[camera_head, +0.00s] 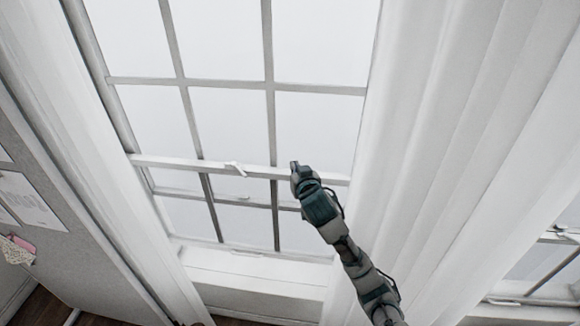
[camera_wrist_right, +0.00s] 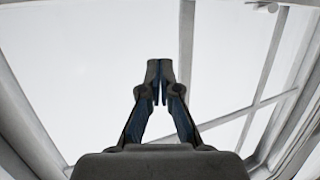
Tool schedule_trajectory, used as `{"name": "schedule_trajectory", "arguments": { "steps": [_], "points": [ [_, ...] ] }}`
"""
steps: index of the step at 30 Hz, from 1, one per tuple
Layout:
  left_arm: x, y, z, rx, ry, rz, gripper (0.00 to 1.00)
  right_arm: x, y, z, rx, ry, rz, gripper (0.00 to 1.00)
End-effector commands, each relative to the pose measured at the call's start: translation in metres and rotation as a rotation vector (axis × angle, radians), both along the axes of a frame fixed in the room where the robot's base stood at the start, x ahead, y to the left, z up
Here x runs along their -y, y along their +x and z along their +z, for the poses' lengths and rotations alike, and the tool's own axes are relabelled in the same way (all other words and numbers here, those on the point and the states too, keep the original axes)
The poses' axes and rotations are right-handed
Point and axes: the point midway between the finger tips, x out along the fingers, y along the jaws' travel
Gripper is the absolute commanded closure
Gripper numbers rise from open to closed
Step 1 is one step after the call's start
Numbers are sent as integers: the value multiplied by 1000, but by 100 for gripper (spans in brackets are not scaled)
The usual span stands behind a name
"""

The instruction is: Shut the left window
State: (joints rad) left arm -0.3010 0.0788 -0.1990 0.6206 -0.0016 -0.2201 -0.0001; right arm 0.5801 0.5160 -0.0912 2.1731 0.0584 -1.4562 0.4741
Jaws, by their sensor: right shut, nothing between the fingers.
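The left window (camera_head: 226,118) fills the middle of the head view, with white bars and a pale backdrop behind the glass. A horizontal sash rail (camera_head: 200,165) crosses it with a small white latch (camera_head: 236,168) on it. A second rail shows a little below the first. My right gripper (camera_head: 294,165) is at the rail, right of the latch; I cannot tell whether it touches. In the right wrist view my right gripper (camera_wrist_right: 159,92) is shut and empty, with window bars (camera_wrist_right: 262,90) behind it. My left gripper is not in view.
White curtains hang left (camera_head: 95,150) and right (camera_head: 450,130) of the window. A white sill (camera_head: 250,268) runs below it. Another window (camera_head: 545,262) shows at the lower right. A grey board (camera_head: 75,215) with papers (camera_head: 28,200) is at the left.

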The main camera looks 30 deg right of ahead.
Motion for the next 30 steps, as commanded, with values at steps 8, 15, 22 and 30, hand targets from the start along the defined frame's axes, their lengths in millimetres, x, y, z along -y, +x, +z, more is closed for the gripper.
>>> {"name": "schedule_trajectory", "arguments": {
  "steps": [8,15,22,30],
  "points": [
    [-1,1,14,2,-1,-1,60,14,56,-12,-3,-2,0,100],
    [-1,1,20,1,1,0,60,18,65,-44,-3,-2,2,100],
    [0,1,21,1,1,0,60,19,66,-57,0,-2,1,100],
    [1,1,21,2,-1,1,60,19,66,-57,0,-2,1,100]
  ]
}}
